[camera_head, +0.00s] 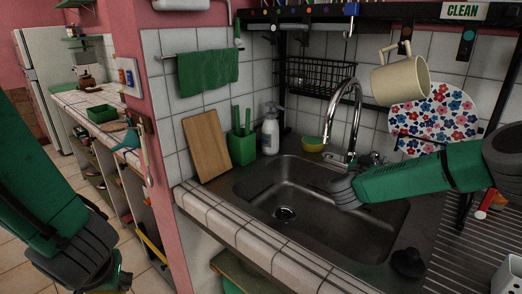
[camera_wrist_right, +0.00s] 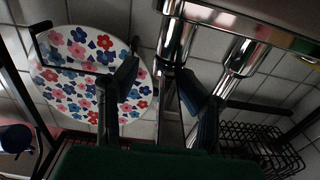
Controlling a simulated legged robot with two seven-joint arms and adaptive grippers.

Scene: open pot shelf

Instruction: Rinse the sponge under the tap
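The chrome tap (camera_head: 349,110) arches over the dark metal sink (camera_head: 286,178). My right gripper (camera_head: 342,192) reaches in from the right, low in front of the tap's base and above the sink's right part. In the right wrist view my right gripper (camera_wrist_right: 158,84) has its two dark fingers apart, with chrome tap parts (camera_wrist_right: 176,42) beyond them and nothing seen held. A small yellow and green item (camera_head: 313,144) sits behind the sink; I cannot tell whether it is the sponge or a bowl. My left gripper (camera_head: 108,280) hangs at lower left, its fingers unclear.
A soap bottle (camera_head: 270,132), green utensil holder (camera_head: 242,148) and cutting board (camera_head: 206,146) stand left behind the sink. A cream mug (camera_head: 401,82) hangs above my right arm. A flowered plate (camera_head: 436,118) and wire basket (camera_head: 313,76) are behind. A dark stopper (camera_head: 407,263) lies at front right.

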